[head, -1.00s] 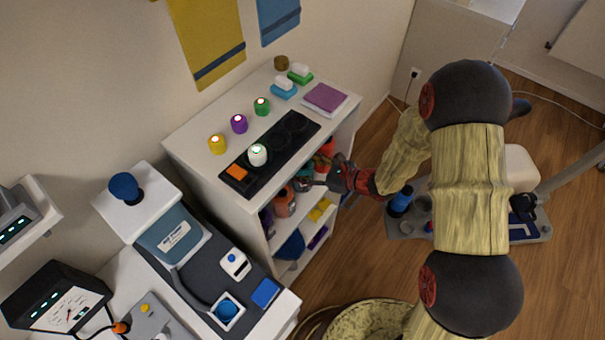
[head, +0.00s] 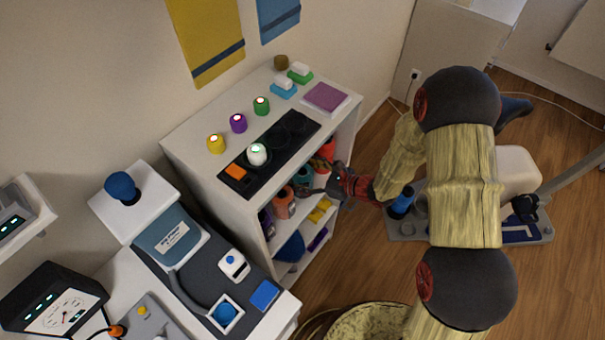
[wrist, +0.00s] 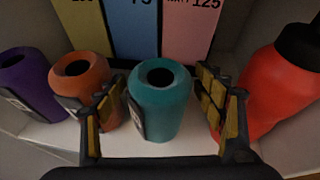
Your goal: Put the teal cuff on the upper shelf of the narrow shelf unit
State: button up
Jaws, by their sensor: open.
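The teal cuff (wrist: 160,98) is a short upright cylinder with a dark hole in its top and a pale label on its side. It stands on a white shelf board between my gripper's two fingers, with a gap visible on the right side. My gripper (wrist: 160,92) is open around it. In the head view my gripper (head: 312,189) reaches into the upper open bay of the white shelf unit (head: 342,118) from the right, and the teal cuff (head: 304,174) shows just beyond the fingers.
An orange cuff (wrist: 80,82) stands close left of the left finger, with a purple one (wrist: 28,85) beyond. A red bottle (wrist: 280,88) with a black cap is close on the right. Colored binders (wrist: 135,28) stand behind. A lower shelf holds yellow (head: 319,211) and purple items.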

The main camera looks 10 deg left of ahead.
jog(key=shift+r, duration=0.1)
jog(key=shift+d+r, duration=0.15)
jog(key=p+v, duration=0.3)
jog(key=v, duration=0.9)
jog(key=s+r+n+g+h, duration=0.3)
jog(key=s+r+n+g, duration=0.2)
jog(key=s+r+n, duration=0.85)
jog(key=s+d+r+n+t+h, duration=0.2)
jog(key=s+d+r+n+h, duration=0.1)
jog(key=d+r, duration=0.4)
jog(key=s+d+r+n+t+h, duration=0.3)
jog(key=d+r+n+h, duration=0.2)
jog(key=d+r+h, duration=0.1)
jog(key=d+r, duration=0.1)
jog(key=d, duration=0.1)
jog(key=shift+s+d+r+b, duration=0.3)
jog(key=shift+s+d+r, duration=0.05)
jog(key=shift+d, duration=0.05)
